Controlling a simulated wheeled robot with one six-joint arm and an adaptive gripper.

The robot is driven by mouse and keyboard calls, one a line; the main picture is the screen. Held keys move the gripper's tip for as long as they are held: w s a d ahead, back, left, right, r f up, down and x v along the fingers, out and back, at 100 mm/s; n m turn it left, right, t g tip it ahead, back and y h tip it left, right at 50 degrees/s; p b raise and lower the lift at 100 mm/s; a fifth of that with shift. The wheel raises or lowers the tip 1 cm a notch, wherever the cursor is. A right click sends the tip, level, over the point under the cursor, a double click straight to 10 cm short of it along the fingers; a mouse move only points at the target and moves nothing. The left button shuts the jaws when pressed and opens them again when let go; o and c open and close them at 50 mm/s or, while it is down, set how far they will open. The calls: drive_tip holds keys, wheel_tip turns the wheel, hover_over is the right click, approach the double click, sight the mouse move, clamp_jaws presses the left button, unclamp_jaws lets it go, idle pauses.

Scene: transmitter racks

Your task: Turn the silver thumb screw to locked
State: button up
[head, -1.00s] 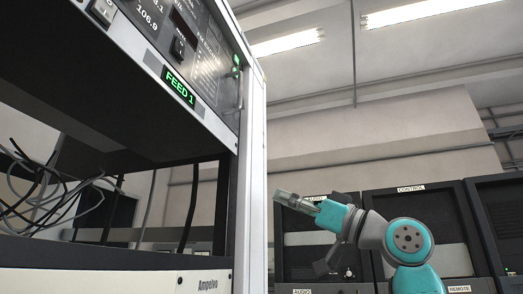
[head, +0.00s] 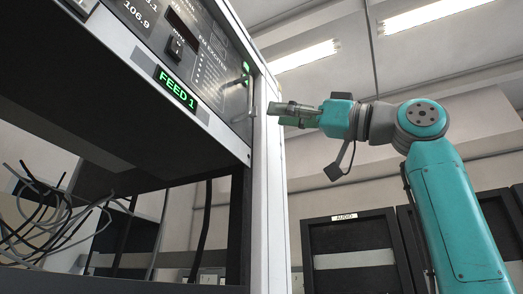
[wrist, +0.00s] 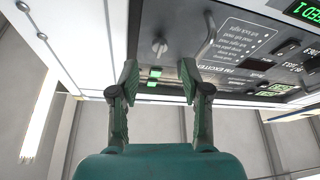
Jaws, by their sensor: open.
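The silver thumb screw (wrist: 159,46) shows in the wrist view as a small knob with a raised grip on the dark exciter panel (wrist: 235,42). I cannot read its turned position. My gripper (wrist: 159,72) is open, its two fingers apart with nothing between them, and the screw appears just beyond the gap between the fingertips. In the head view my gripper (head: 270,112) is level and points left at the rack's right edge. I cannot make out the screw in the head view.
A curved metal handle (wrist: 208,36) stands out beside the screw. Small green lights (wrist: 154,73) show between the fingers. The white rack post (head: 272,170) is close to my gripper. Loose cables (head: 45,220) hang in the open bay at lower left. Black cabinets (head: 350,250) stand behind.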

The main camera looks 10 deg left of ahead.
sight(245, 112)
drive_tip(key=x, duration=0.5)
drive_tip(key=shift+a+r, duration=0.1)
drive_tip(key=shift+a, duration=0.2)
clamp_jaws()
